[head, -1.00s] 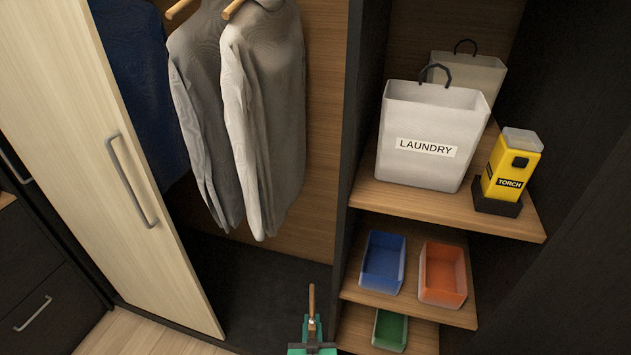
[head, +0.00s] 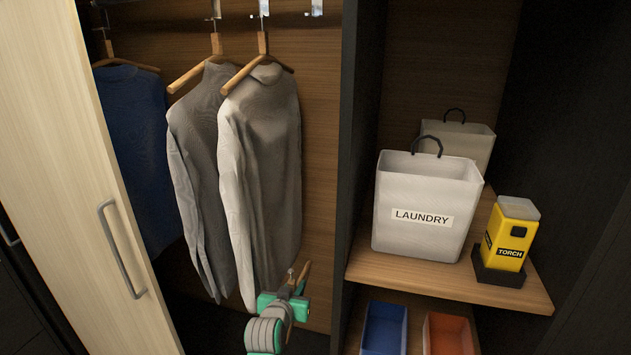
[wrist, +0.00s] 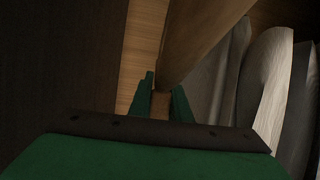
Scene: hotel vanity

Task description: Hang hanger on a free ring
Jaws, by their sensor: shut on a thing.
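My gripper (head: 290,287) is low in the wardrobe in the head view, in front of the lower hem of the pale shirt. It is shut on a wooden hanger (head: 304,274), seen nearly edge-on. In the wrist view the held hanger (wrist: 205,40) rises from between the green fingers (wrist: 163,103). Metal ring fittings show at the top edge of the head view. The rightmost ring (head: 316,8) has nothing hanging from it. The ring (head: 264,8) to its left carries the pale shirt's hanger (head: 262,58). Another ring (head: 215,10) carries the grey shirt's hanger. The ring tops are cut off.
The pale shirt (head: 262,170), grey shirt (head: 195,150) and blue garment (head: 140,150) hang left. A dark upright panel (head: 350,150) bounds the right. Beyond it, a shelf (head: 420,277) holds laundry bags (head: 425,205) and a torch (head: 508,240). Space beneath the empty ring looks clear.

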